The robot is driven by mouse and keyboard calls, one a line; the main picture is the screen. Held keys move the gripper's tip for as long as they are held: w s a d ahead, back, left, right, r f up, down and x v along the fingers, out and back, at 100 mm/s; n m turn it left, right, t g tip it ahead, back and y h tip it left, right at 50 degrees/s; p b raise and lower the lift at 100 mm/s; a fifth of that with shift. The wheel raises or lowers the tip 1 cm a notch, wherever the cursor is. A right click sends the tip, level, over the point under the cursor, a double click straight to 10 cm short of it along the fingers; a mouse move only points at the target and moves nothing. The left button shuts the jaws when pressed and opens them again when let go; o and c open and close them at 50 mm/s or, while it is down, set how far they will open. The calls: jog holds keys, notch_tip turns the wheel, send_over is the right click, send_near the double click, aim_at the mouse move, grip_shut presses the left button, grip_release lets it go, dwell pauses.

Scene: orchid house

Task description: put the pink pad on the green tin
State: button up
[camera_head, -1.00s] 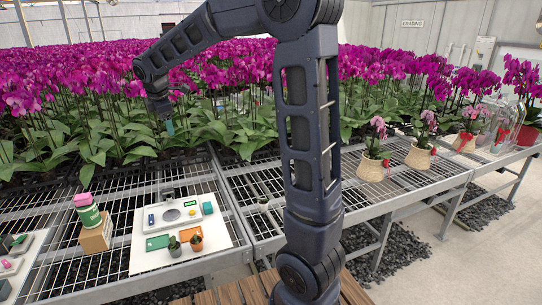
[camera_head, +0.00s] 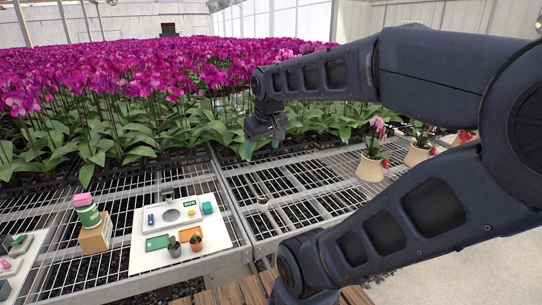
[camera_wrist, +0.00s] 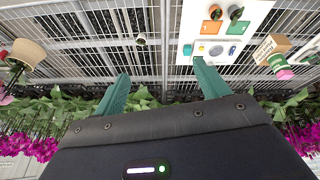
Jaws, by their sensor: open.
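A pink pad (camera_head: 82,199) rests on top of the green tin (camera_head: 90,217) at the left of the bench, its edge seeming to overhang slightly to the left. The tin stands upright on a brown block (camera_head: 95,239). In the wrist view the pad (camera_wrist: 285,74), tin (camera_wrist: 276,61) and block (camera_wrist: 268,46) show at the right edge. My gripper (camera_head: 262,147) is open and empty, high above the mesh bench and well to the right of the tin. Its two green fingers are spread in the wrist view (camera_wrist: 161,75).
A white board (camera_head: 146,263) with a round scale plate (camera_head: 172,215), small coloured blocks, and two small potted plants lies right of the tin. Another tray (camera_head: 33,246) with small items is at the far left. Dense orchids stand behind. The mesh bench (camera_head: 300,205) is largely clear.

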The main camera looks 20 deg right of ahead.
jog(key=s+f+m, duration=0.1)
jog(key=s+d+f+m, duration=0.1)
jog(key=s, duration=0.1)
jog(key=shift+s+d, duration=0.1)
jog(key=shift+s, duration=0.15)
